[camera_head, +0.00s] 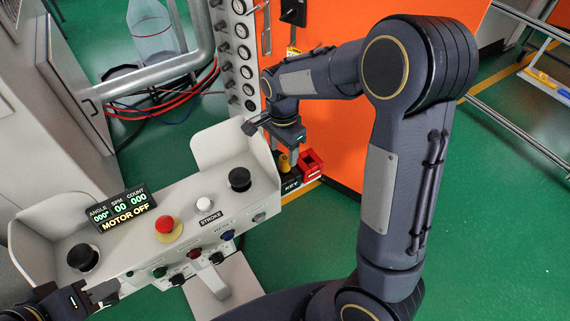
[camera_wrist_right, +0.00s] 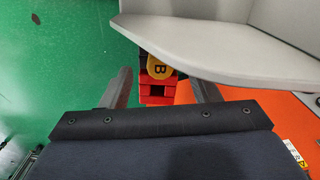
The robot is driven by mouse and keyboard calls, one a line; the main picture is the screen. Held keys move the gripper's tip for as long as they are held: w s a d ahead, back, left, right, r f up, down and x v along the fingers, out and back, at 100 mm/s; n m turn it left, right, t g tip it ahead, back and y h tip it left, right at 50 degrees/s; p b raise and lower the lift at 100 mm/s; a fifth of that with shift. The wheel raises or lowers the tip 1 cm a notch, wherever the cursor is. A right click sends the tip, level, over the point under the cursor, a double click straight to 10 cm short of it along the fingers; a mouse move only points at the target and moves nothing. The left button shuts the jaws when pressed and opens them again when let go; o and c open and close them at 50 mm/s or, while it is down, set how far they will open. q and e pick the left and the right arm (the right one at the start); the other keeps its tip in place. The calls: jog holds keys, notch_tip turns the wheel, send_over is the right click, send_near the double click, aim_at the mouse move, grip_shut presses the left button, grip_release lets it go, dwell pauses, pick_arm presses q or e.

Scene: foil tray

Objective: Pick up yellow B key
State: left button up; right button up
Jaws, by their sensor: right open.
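The yellow B key (camera_wrist_right: 159,68) shows its round yellow head with a black B in the right wrist view, above a red block (camera_wrist_right: 156,90). In the head view, the yellow key (camera_head: 284,163) stands beside the red block (camera_head: 311,163) and above a black KEY label (camera_head: 291,185). My right gripper (camera_wrist_right: 163,90) is open, with one finger on each side of the key and red block in its view; contact is not visible. My left gripper (camera_head: 106,291) is at the lower left, by the console's front corner; its jaw opening is unclear.
A pale control console (camera_head: 140,243) with a red button (camera_head: 166,225) and several knobs stands at the left. Its raised side panel (camera_wrist_right: 235,50) is close to the right gripper. An orange cabinet (camera_head: 345,130) stands behind.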

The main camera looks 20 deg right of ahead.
aim_at(285, 158)
jog(key=f, duration=0.6)
jog(key=shift+d+f, duration=0.2)
jog(key=shift+f, duration=0.05)
jog(key=shift+c, duration=0.2)
jog(key=c, duration=1.1)
jog(key=shift+o, duration=0.2)
jog(key=shift+r, duration=0.1)
notch_tip(285, 158, up, 10)
jog(key=shift+p, duration=0.4)
jog(key=shift+r+p, duration=2.3)
jog(key=shift+r, duration=0.45)
jog(key=shift+f, duration=0.2)
